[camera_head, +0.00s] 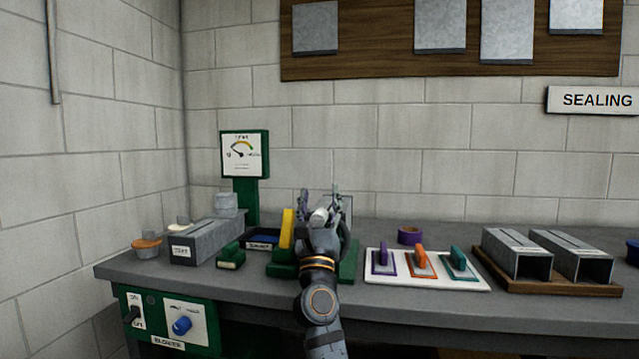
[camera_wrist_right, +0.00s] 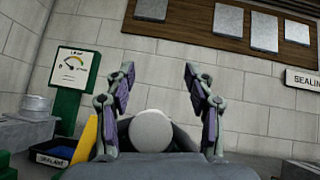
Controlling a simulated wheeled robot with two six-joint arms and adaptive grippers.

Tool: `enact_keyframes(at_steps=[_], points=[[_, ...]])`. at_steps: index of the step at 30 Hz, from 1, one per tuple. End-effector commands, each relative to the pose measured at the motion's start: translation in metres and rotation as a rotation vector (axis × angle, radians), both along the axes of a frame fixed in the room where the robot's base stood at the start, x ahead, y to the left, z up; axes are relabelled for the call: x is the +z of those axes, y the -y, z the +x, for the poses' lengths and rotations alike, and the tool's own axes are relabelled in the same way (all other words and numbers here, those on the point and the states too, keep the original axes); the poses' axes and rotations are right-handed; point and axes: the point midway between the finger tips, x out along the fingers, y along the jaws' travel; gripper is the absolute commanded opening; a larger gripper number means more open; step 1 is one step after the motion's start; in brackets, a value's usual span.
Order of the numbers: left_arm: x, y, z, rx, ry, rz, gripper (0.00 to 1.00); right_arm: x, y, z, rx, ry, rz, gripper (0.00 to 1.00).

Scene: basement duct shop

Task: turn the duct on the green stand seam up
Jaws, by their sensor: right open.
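The green stand (camera_head: 349,262) is on the bench behind my right arm, and its green base also shows left of the arm. A yellow upright piece (camera_head: 287,228) stands at its left side. A small grey edge (camera_head: 347,208) shows right of my gripper; it may belong to the duct on the stand. The rest of that duct is hidden, so I cannot tell where its seam faces. My right gripper (camera_head: 320,191) is open, with its fingers pointing up in front of the stand. In the wrist view its fingers (camera_wrist_right: 158,70) are spread with wall between them. My left gripper is out of view.
Left are a labelled grey duct (camera_head: 205,242), a gauge on a green post (camera_head: 244,155) and a sealant tray (camera_head: 262,241). Right are a white board (camera_head: 425,280) with three coloured-handled tools, purple tape (camera_head: 410,235) and two ducts on a wooden tray (camera_head: 545,284).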

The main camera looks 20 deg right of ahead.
Motion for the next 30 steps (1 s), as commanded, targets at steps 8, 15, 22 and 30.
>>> enact_keyframes(at_steps=[8, 15, 22, 30], points=[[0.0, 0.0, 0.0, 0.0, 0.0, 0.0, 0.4, 0.048, 0.0, 0.0, 0.002, 0.003, 0.001, 0.54], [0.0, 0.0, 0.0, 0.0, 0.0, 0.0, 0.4, 0.059, 0.0, 0.0, 0.001, 0.0, -0.001, 0.54], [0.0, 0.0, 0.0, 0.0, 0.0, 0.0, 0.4, 0.058, 0.0, 0.0, 0.0, -0.002, -0.001, 0.54], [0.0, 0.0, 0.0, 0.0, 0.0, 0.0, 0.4, 0.038, -0.012, -0.007, -0.061, -0.015, -0.164, 0.54]])
